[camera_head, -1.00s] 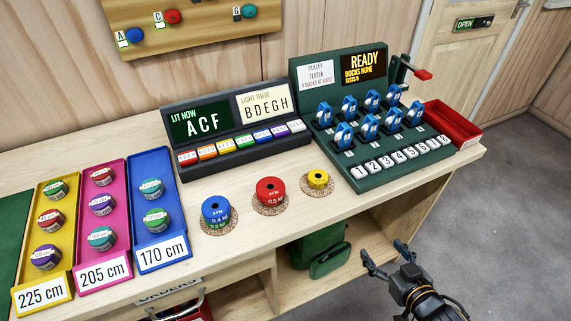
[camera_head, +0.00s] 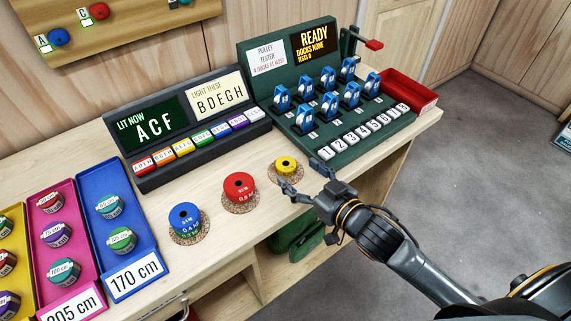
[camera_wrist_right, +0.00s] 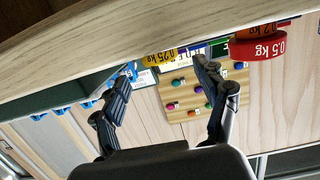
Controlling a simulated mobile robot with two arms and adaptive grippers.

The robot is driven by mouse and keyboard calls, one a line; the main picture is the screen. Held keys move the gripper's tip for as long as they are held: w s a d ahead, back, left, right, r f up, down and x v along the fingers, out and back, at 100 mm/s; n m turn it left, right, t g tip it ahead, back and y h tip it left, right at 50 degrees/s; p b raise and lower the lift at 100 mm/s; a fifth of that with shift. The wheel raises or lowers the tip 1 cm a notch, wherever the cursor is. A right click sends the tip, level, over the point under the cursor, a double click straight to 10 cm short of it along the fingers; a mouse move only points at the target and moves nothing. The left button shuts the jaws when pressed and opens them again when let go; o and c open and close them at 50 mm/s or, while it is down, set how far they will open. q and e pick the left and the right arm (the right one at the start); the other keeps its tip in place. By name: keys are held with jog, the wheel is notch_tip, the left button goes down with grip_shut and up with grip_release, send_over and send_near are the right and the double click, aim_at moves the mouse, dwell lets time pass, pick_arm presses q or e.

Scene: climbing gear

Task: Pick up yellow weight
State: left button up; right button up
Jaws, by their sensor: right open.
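The yellow weight (camera_head: 286,166) is a small ring-shaped piece with a dark hole in its top. It sits on a round cork mat near the front edge of the table. My right gripper (camera_head: 306,178) is open and empty, just right of the weight and in front of it, apart from it as far as I can tell. In the right wrist view the weight (camera_wrist_right: 160,58), marked 0.25 kg, appears upside down between the open fingers (camera_wrist_right: 165,78) and beyond them. My left gripper is not in view.
A red weight (camera_head: 239,187) and a blue weight (camera_head: 184,217) stand on cork mats to the left. The green pulley tester (camera_head: 335,150) with blue pulleys stands close behind. A red tray (camera_head: 412,92) is at the table's right end.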

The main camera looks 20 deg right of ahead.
aim_at(288, 166)
jog(key=shift+x, duration=2.95)
jog(key=shift+f, duration=0.1)
jog(key=shift+s, duration=0.1)
jog(key=shift+c, duration=0.4)
jog(key=c, duration=1.4)
